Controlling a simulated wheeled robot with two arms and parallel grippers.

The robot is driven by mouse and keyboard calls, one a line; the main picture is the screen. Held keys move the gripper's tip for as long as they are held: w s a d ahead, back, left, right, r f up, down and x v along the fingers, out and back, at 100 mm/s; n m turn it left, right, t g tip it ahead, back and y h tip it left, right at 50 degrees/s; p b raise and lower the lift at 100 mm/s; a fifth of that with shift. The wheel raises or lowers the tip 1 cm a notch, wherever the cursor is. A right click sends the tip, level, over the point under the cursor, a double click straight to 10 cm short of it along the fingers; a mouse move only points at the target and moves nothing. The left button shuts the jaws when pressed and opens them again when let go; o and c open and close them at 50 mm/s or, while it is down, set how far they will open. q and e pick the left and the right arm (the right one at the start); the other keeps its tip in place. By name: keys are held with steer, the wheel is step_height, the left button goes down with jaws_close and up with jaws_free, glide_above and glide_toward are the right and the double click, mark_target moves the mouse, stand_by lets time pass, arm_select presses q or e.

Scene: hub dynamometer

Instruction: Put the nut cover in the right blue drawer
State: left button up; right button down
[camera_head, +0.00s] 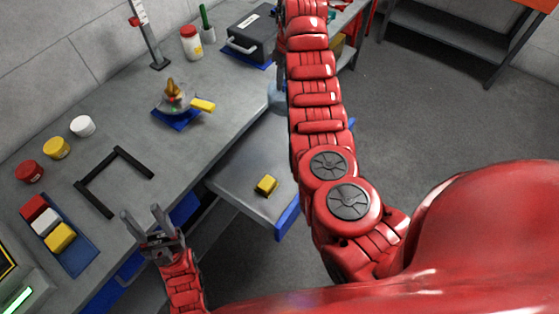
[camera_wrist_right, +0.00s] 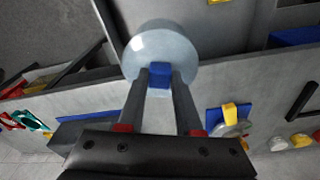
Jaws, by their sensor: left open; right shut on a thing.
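The nut cover is a pale, rounded dome (camera_wrist_right: 150,40) with a blue knob (camera_wrist_right: 159,78). My right gripper (camera_wrist_right: 160,85) is shut on the knob in the right wrist view. In the head view my right arm hides this gripper; a pale rounded edge (camera_head: 278,100), probably the cover, shows beside the arm. An open drawer (camera_head: 235,175) with a blue front (camera_head: 287,218) extends from the bench. A yellow block (camera_head: 266,186) lies inside. My left gripper (camera_head: 142,212) is open and empty near the bench's front edge.
The grey bench holds a hub on a blue mat (camera_head: 177,118), a black frame (camera_head: 115,180), several jars, and a blue tray (camera_head: 82,255) with blocks. A black case (camera_head: 250,40) stands at the back. Another blue drawer front (camera_head: 185,208) is left of the open drawer.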

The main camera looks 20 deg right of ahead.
steer(key=s+a+f+n+p, duration=0.1)
steer(key=s+f, duration=0.1)
steer(key=f, duration=0.9)
steer(key=s+f+n+p, duration=0.1)
steer(key=s+f+n, duration=0.1)
steer(key=f, duration=1)
steer(key=shift+s+a, duration=0.4)
steer(key=shift+s, duration=0.15)
steer(key=shift+f, duration=0.15)
steer(key=c, duration=0.6)
jaws_free()
